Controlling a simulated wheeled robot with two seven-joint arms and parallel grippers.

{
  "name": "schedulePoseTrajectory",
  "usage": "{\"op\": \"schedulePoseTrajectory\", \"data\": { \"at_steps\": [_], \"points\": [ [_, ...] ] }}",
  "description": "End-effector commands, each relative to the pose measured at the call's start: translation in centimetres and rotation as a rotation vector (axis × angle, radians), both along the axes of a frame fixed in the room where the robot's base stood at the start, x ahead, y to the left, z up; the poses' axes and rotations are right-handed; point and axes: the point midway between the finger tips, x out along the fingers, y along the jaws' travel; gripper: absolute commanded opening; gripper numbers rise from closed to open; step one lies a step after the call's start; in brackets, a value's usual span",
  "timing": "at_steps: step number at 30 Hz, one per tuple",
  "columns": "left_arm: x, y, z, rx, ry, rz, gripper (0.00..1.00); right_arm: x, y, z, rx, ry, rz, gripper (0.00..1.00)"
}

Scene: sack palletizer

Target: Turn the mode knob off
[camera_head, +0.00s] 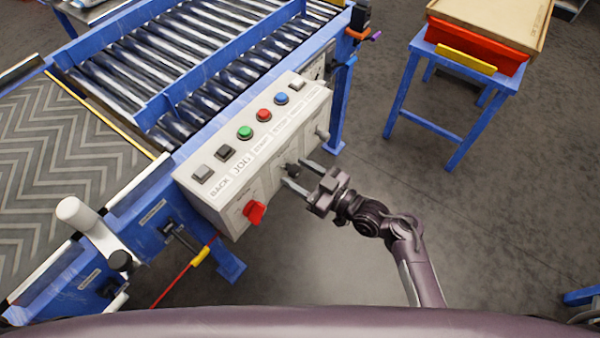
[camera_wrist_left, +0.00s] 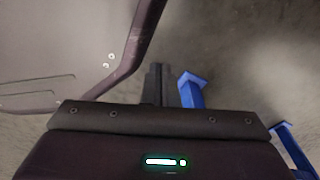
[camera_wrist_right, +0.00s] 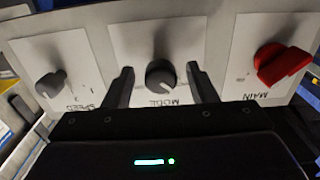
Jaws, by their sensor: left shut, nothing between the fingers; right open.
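The mode knob (camera_wrist_right: 160,76) is a dark round knob on a white plate marked MODE, in the middle of the right wrist view. In the head view the mode knob (camera_head: 292,169) shows small on the front of the control box. My right gripper (camera_head: 291,174) is open in front of the panel. In the right wrist view its fingers (camera_wrist_right: 161,86) stand on both sides of the knob, with gaps; I cannot tell how far they are from the panel. My left gripper (camera_wrist_left: 158,82) is shut and empty, seen only in its own wrist view over the floor.
A red MAIN switch (camera_wrist_right: 280,64) and a grey SPEED knob (camera_wrist_right: 50,84) flank the mode knob. Several push buttons line the top of the control box (camera_head: 215,200). A roller conveyor (camera_head: 165,92) stands behind. A blue stand (camera_head: 405,80) is at the right, with free floor between.

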Motion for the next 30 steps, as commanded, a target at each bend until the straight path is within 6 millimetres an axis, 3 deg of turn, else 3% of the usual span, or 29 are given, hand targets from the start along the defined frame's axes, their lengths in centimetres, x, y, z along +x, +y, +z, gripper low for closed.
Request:
{"op": "schedulePoseTrajectory", "data": {
  "at_steps": [5, 15, 25, 30],
  "points": [
    [0.0, 0.0, 0.0, 0.000, 0.000, 0.000, 0.00, 0.0, 0.0, 0.0, 0.000, 0.000, 0.000, 0.52],
    [0.1, 0.0, 0.0, 0.000, -0.001, 0.001, 0.00, 0.0, 0.0, 0.0, 0.000, 0.000, 0.000, 0.09],
    [-0.2, 0.1, 0.4, -0.001, -0.006, 0.000, 0.00, 0.0, 0.0, 0.1, 0.029, 0.042, 0.001, 0.08],
    [-3.1, 0.6, 0.1, 0.003, 0.018, -0.005, 0.00, 0.0, 0.1, 0.3, 0.085, 0.120, 0.002, 0.08]
  ]
}}
